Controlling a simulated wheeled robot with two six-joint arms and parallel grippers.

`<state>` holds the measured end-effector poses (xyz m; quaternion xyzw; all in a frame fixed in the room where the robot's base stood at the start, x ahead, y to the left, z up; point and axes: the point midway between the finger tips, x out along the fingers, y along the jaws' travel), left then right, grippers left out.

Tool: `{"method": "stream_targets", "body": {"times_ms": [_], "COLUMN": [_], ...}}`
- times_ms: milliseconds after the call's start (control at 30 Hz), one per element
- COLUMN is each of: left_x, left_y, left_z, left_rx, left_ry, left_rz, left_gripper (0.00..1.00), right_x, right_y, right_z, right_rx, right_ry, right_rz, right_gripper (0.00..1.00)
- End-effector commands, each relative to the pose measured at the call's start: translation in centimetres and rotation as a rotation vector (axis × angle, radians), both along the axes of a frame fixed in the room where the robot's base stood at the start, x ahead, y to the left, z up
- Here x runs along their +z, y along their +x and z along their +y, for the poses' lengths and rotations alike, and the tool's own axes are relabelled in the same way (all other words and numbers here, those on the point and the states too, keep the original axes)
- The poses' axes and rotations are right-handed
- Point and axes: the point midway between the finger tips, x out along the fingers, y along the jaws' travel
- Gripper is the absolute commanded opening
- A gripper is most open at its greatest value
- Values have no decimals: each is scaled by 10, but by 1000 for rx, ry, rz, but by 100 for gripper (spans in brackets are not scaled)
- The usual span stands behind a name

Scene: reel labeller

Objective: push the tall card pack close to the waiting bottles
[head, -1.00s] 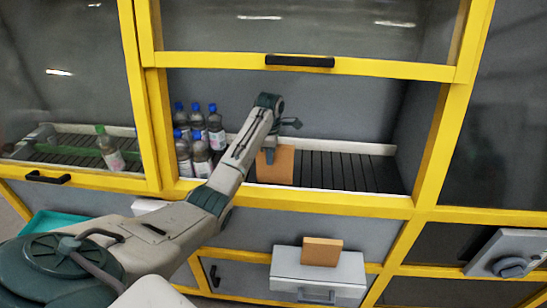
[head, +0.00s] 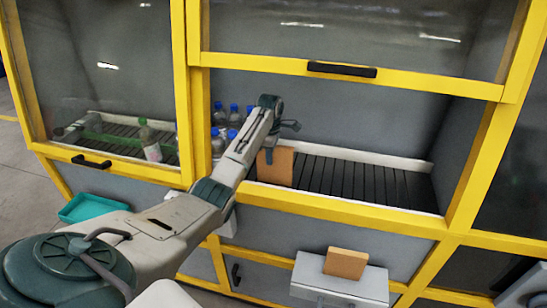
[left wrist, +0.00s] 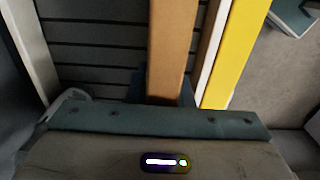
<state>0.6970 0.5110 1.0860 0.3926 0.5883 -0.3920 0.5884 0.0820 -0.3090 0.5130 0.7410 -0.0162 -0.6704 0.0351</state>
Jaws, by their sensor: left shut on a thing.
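The tall card pack (head: 279,168), an orange-brown upright block, stands on the dark slatted conveyor (head: 350,180) inside the yellow-framed opening. My left gripper (head: 268,154) is shut on it, reaching down from above its left side. The left wrist view shows the pack (left wrist: 172,48) rising from my gripper's edge, with slats to its left. The waiting bottles (head: 218,116), several with blue caps, stand close to the left of the pack. My left arm and the yellow post hide part of them and the gap to the pack. My right gripper is not in view.
A raised sash with a black handle (head: 341,69) hangs over the opening. A yellow rail (head: 340,213) borders its front. The conveyor right of the pack is clear. Another brown box (head: 346,263) sits on a grey ledge below. A green-capped bottle (head: 150,143) stands behind the left pane.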

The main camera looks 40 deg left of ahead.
Motion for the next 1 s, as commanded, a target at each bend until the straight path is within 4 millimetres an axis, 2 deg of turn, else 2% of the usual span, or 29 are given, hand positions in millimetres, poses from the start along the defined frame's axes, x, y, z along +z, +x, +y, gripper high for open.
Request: {"method": "stream_targets", "body": {"times_ms": [533, 567, 667, 700, 1000], "left_x": [-1, -1, -1, -1, 1], "left_y": [-1, -1, -1, 0, 0], "left_z": [6, 5, 5, 5, 5], "left_rx": [-11, -11, -11, -11, -11], "left_ry": [0, 0, 1, 1, 0], "left_rz": [2, 2, 1, 1, -1], "left_gripper": [0, 22, 41, 45, 45], "right_x": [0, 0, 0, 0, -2], "right_y": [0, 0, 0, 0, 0], "right_z": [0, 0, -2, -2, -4], "right_rx": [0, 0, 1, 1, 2], "right_ry": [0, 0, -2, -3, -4], "right_rz": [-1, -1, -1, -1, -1], "right_gripper": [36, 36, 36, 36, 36]}}
